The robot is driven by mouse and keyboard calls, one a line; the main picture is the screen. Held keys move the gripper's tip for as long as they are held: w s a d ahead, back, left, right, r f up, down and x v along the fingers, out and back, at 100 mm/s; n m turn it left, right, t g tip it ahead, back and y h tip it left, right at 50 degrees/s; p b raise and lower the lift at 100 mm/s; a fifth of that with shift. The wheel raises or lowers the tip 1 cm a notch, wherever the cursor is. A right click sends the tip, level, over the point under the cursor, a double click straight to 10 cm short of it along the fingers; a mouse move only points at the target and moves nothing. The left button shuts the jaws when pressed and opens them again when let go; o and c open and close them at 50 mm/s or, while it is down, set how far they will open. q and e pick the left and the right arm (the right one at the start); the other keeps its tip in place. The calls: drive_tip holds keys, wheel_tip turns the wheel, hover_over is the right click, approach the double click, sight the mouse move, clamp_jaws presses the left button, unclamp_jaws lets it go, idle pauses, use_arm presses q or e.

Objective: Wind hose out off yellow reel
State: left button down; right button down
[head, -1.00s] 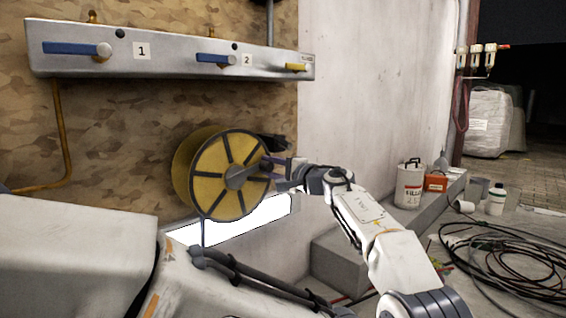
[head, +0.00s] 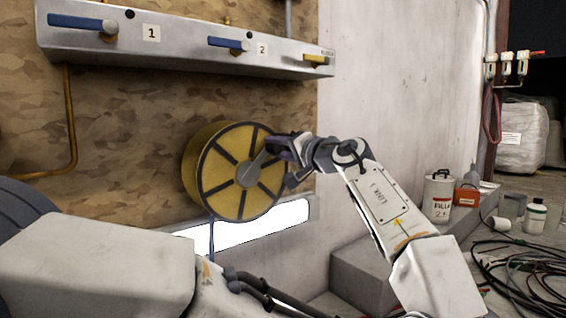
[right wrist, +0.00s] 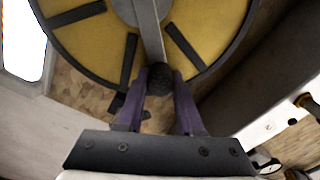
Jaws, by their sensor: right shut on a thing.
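The yellow reel (head: 222,165) with dark spokes is mounted by the patterned wall; it fills the top of the right wrist view (right wrist: 90,45). A grey crank (head: 258,163) runs from its hub up and to the right. My right gripper (head: 281,150) is at the crank's outer end. In the right wrist view its purple fingers are shut on the dark crank knob (right wrist: 160,78). A thin blue-grey hose (head: 211,238) hangs from the reel's lower left edge. Its lower end is hidden behind my left arm. My left gripper is out of view.
A metal panel with blue levers (head: 82,23) and a yellow lever (head: 314,59) hangs above the reel. A grey step (head: 362,270) lies at right, with a white can (head: 438,195) and an orange box (head: 467,197). Tangled cables (head: 520,275) cover the floor at far right.

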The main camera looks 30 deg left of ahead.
drive_tip(key=shift+s+a+r+n+p, duration=0.2)
drive_tip(key=shift+s+n, duration=0.15)
drive_tip(key=shift+n, duration=0.2)
drive_tip(key=shift+s+a+r+n+p, duration=0.2)
drive_tip(key=shift+s+n, duration=0.15)
drive_tip(key=shift+n, duration=0.2)
drive_tip(key=c, duration=0.5)
unclamp_jaws()
drive_tip(key=shift+c, duration=0.2)
drive_tip(key=shift+d, duration=0.1)
drive_tip(key=shift+r, duration=0.2)
